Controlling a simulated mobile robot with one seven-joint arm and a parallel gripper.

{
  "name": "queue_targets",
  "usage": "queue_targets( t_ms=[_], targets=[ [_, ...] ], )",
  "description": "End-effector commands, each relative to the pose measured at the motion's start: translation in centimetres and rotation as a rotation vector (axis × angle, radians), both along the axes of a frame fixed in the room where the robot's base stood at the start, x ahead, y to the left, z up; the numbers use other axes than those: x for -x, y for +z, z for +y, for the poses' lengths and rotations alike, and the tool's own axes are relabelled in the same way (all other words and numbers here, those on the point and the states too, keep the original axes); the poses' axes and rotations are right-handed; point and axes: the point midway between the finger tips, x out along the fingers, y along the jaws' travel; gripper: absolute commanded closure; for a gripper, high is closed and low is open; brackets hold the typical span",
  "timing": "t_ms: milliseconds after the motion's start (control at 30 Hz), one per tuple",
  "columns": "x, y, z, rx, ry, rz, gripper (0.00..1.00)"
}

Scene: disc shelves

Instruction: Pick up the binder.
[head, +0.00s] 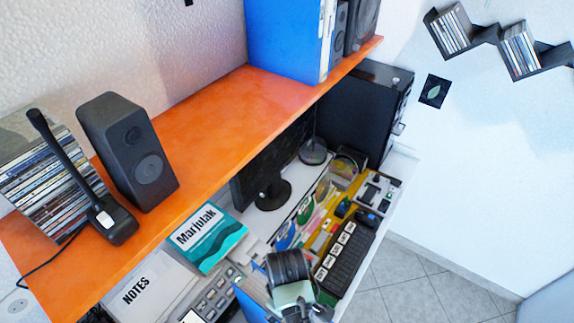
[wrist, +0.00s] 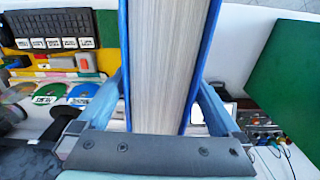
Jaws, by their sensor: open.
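A blue binder (wrist: 172,60) with a thick block of white pages fills the middle of the wrist view. My gripper (wrist: 160,85) is open, with one finger on each side of the binder. I cannot tell whether the fingers touch its covers. In the head view, my gripper and wrist (head: 290,285) are at the bottom, over the lower desk. A blue edge of the binder (head: 250,301) shows just left of them, and the rest is hidden or cut off.
Another blue binder or folder (head: 283,38) stands on the orange shelf (head: 215,112), with a speaker (head: 128,150) and microphone (head: 105,215). Below are a keyboard (head: 345,258), a monitor (head: 275,170), a "Marjutak" book (head: 208,240) and a NOTES pad (head: 150,285). Floor (head: 450,295) is clear at right.

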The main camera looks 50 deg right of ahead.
Motion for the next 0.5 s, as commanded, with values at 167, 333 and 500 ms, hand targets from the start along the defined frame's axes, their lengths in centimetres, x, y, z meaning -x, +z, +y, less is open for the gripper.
queue_targets(
  t_ms=[167,333,500],
  targets=[
    [0.1,-2.0,0.0,-0.001,0.0,0.001,0.0],
    [0.1,-2.8,0.0,0.0,0.0,-0.001,0.0],
    [0.1,-2.8,0.0,0.001,0.0,-0.001,0.0]
  ],
)
